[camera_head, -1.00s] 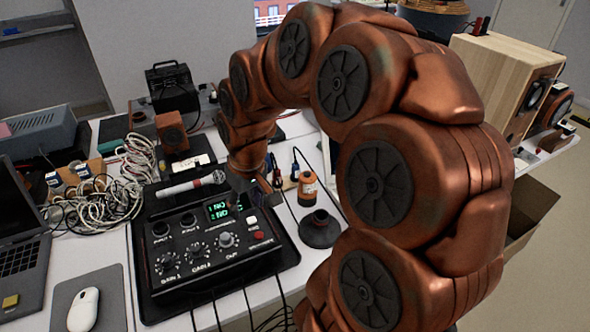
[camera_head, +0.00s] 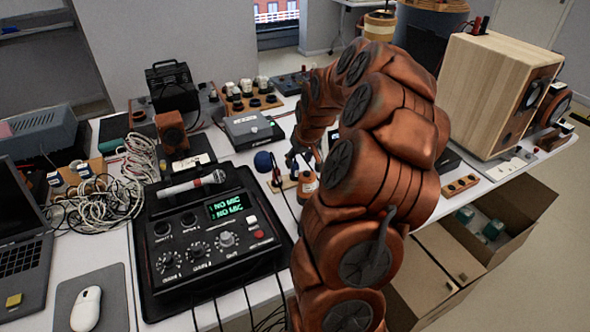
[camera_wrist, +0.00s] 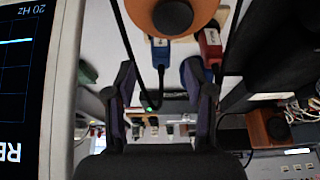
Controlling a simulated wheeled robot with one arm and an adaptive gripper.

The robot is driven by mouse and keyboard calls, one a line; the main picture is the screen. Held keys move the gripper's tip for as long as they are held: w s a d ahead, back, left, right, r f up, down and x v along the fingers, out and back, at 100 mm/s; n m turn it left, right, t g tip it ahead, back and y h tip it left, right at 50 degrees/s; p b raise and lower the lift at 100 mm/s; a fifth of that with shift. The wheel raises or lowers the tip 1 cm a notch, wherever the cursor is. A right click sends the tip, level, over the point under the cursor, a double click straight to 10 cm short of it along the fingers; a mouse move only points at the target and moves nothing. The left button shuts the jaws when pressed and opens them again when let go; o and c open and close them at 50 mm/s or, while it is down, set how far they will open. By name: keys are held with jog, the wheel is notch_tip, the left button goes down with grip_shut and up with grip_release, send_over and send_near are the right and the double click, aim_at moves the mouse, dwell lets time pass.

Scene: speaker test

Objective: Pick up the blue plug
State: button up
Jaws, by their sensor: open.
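The blue plug (camera_wrist: 160,52) is in the upper middle of the wrist view, with a dark cable running from it. It lies in line with the gap between my fingers, just past their tips and apart from them. A red plug (camera_wrist: 210,45) is to its right, near my right finger. In the head view my gripper (camera_head: 304,160) is low over the table, right of the mixer box; I cannot clearly make out the blue plug there.
An orange round thing (camera_wrist: 172,12) sits close by the plugs. The mixer box (camera_head: 210,235) reads "NO MIC" and has a microphone (camera_head: 190,184) on its back edge. A blue ball (camera_head: 262,161) and a grey box (camera_head: 250,129) stand near my gripper. A wooden speaker (camera_head: 490,90) is at right.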

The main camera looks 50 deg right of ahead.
aim_at(296, 164)
jog(key=shift+p+x, duration=0.75)
jog(key=shift+x, duration=2)
jog(key=shift+w, duration=0.1)
grip_shut()
jog(key=shift+r, duration=0.1)
